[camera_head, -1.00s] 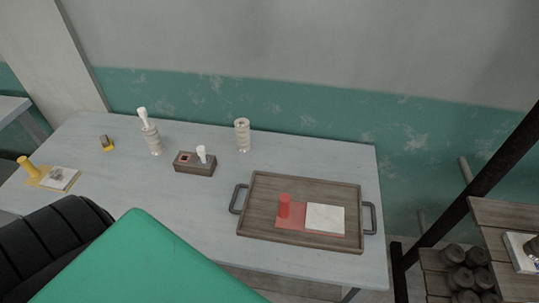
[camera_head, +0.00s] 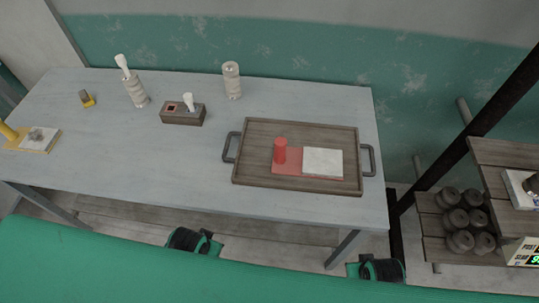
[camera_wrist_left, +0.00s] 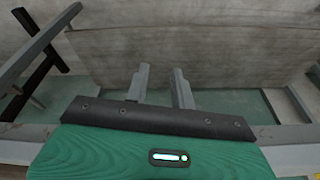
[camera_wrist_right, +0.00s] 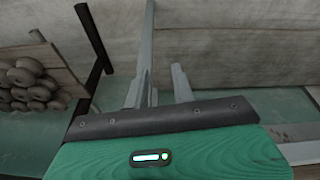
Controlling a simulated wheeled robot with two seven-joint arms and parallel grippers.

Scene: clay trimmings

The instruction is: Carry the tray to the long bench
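The tray (camera_head: 245,190) is a brown wooden rectangle with a dark handle at each short end. It lies flat on the grey table, near its right end, in the head view. A red cylinder (camera_head: 280,151) stands upright on a red sheet (camera_head: 287,168) inside it, beside a flat white slab (camera_head: 323,163). In the left wrist view my left gripper (camera_wrist_left: 160,86) has its two fingers apart with nothing between them. In the right wrist view my right gripper (camera_wrist_right: 162,84) is also open and empty. The tray does not show in either wrist view.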

